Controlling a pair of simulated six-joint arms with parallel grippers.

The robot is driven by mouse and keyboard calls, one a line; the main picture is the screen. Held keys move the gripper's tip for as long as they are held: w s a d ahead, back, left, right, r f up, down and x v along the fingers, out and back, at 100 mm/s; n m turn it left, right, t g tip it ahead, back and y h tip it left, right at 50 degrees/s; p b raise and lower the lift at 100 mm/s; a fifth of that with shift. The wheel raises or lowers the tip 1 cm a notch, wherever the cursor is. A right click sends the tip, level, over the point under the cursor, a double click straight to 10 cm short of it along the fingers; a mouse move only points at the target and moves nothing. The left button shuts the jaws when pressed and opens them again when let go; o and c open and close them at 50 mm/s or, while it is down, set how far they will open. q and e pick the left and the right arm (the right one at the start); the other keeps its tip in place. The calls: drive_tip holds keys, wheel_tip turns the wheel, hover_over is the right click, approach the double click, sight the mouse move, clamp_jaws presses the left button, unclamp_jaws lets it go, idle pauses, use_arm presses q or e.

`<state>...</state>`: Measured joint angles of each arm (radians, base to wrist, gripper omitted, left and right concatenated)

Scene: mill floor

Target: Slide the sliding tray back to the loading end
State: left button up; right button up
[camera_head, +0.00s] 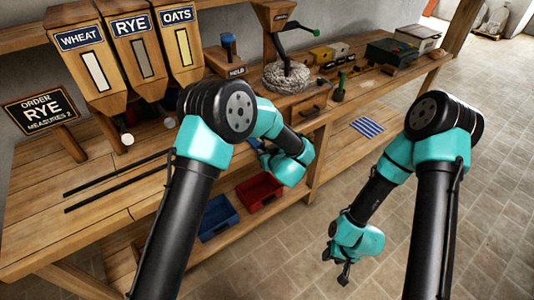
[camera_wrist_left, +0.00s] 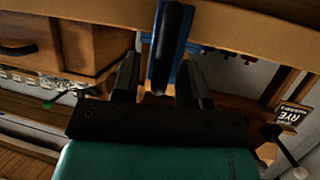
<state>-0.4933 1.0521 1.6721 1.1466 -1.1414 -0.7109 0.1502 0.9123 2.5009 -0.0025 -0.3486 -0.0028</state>
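Two dark parallel rails (camera_head: 118,187) lie on the bench at the left in the head view. A blue piece with an upright dark handle (camera_wrist_left: 168,45), perhaps the sliding tray, is in the left wrist view. A bit of blue (camera_head: 254,144) also shows behind my left arm in the head view; the rest is hidden. My left gripper (camera_wrist_left: 158,82) has its fingers apart, one on each side of the handle, with a narrow gap seen. Its fingertips are hidden in the head view. My right gripper (camera_head: 336,264) is open and empty, hanging over the floor.
Wheat, rye and oats hoppers (camera_head: 133,50) and an order sign (camera_head: 42,112) reading rye stand at the left. A blue bin (camera_head: 217,216) and red bin (camera_head: 259,190) sit on the lower shelf. A millstone (camera_head: 287,78) stands farther along the bench.

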use_arm(q)
drive_tip(key=shift+c, duration=0.3)
clamp_jaws()
drive_tip(key=shift+s, duration=0.1)
